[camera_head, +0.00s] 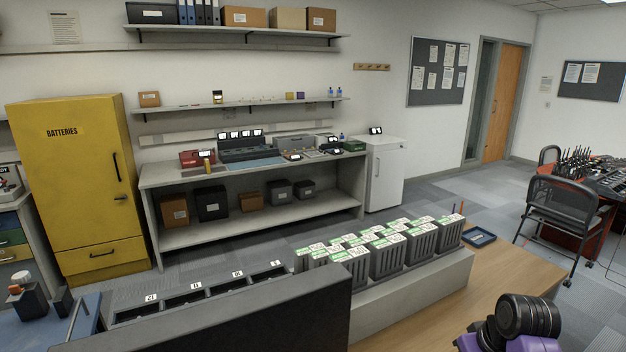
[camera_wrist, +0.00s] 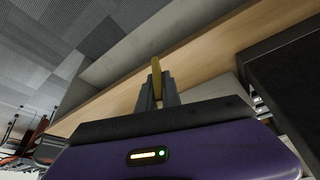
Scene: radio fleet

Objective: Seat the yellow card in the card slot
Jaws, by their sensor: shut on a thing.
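The yellow card (camera_wrist: 156,68) shows in the wrist view as a narrow, edge-on yellow strip. It sticks out beyond the two dark fingers of my gripper (camera_wrist: 157,88), which are shut on it. The wooden top lies beyond the card in that view. In the head view only purple and black links of my arm show at the lower right; the fingers and the card are out of sight. I cannot make out the card slot in either view.
Grey bins with green-and-white labelled tops (camera_head: 388,258) stand on a grey ledge beside the wooden table (camera_head: 500,268). A blue tray (camera_head: 479,237) lies at its far edge. A workbench with devices (camera_head: 253,176), a yellow cabinet (camera_head: 75,190) and a chair (camera_head: 560,215) stand farther off.

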